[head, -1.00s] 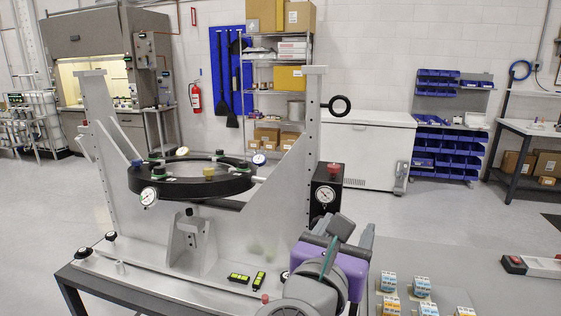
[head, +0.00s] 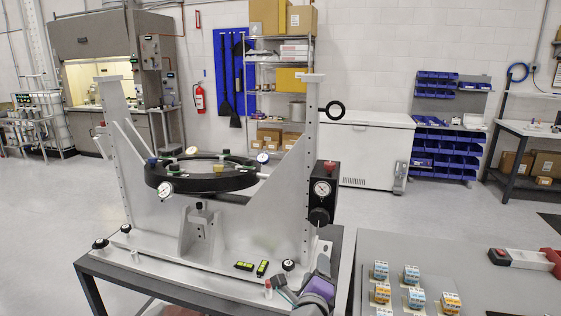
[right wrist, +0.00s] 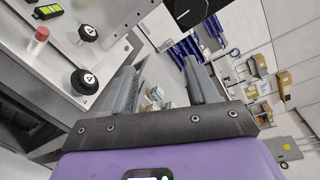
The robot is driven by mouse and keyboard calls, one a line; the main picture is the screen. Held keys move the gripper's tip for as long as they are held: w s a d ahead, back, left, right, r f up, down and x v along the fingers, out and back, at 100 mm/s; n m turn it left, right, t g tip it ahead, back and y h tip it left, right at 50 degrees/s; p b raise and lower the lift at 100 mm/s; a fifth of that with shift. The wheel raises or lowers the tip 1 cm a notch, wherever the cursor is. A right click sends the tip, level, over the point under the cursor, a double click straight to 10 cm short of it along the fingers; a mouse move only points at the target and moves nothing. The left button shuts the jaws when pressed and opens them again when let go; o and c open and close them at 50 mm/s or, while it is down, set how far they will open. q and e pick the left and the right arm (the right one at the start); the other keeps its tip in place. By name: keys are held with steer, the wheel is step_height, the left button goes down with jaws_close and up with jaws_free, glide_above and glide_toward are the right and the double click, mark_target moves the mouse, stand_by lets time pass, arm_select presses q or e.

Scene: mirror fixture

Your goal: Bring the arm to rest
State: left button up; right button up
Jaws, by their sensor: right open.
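My right gripper (head: 290,294), purple and grey, is at the bottom edge of the head view, by the front right corner of the mirror fixture. In the right wrist view its two grey fingers (right wrist: 163,88) stand apart with nothing between them. The mirror fixture's metal base plate (head: 160,255) lies on a bench, with tall side plates and a black ring (head: 215,185) held between them. In the right wrist view black knobs (right wrist: 85,81) and a red-capped post (right wrist: 38,38) are on the plate to the left of the fingers. My left gripper is not in view.
A grey table (head: 450,265) at right carries several small terminal blocks (head: 411,274) and a red-and-white tool (head: 525,260). A black box with a gauge (head: 322,188) is on the fixture's right upright. Open floor lies behind the fixture.

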steer(key=s+f+n+g+y+p, duration=0.1)
steer(key=s+f+n+g+y, duration=0.15)
steer(key=f+n, duration=0.7)
steer(key=s+f+n+g+y+p, duration=0.1)
steer(key=s+f+n+g+y, duration=0.2)
steer(key=f, duration=1.4)
steer(key=s+f+n+g+y+p, duration=0.1)
steer(key=s+f+n+g, duration=0.4)
steer(key=s+f, duration=0.3)
steer(key=s+d+f+n+g+y+p, duration=0.1)
steer(key=s+f+n+g, duration=0.4)
steer(key=s, duration=1)
step_height(320, 180, down, 3)
steer(key=shift+s+d+f, duration=0.15)
steer(key=shift+s+d, duration=0.05)
steer(key=shift+s, duration=0.1)
